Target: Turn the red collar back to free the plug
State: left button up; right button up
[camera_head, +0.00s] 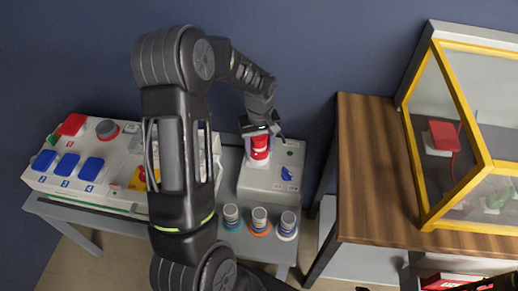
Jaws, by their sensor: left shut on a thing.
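The red collar (259,152) stands on a light grey socket box (262,180) near the picture's middle. Pale bands show on the red part. My left arm reaches over from the front, and its gripper (260,136) points down at the top of the red collar. It is shut on the collar. The fingers hide much of the collar's upper part, and I cannot make out the plug separately. A blue switch (287,174) sits on the same box, right of the collar. My right gripper does not show clearly.
Several grey caps with coloured rings (260,221) stand in front of the box. A white panel with blue and red buttons (92,170) lies left. A wooden table (375,165) with a yellow-framed case (465,150) stands right. A dark blue wall is behind.

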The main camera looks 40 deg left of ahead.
aim_at(260, 137)
pick_arm(q)
jog(key=shift+n, duration=1)
jog(key=o, duration=1.4)
jog(key=shift+r, duration=0.15)
notch_tip(260, 137, up, 8)
jog(key=shift+f, duration=0.2)
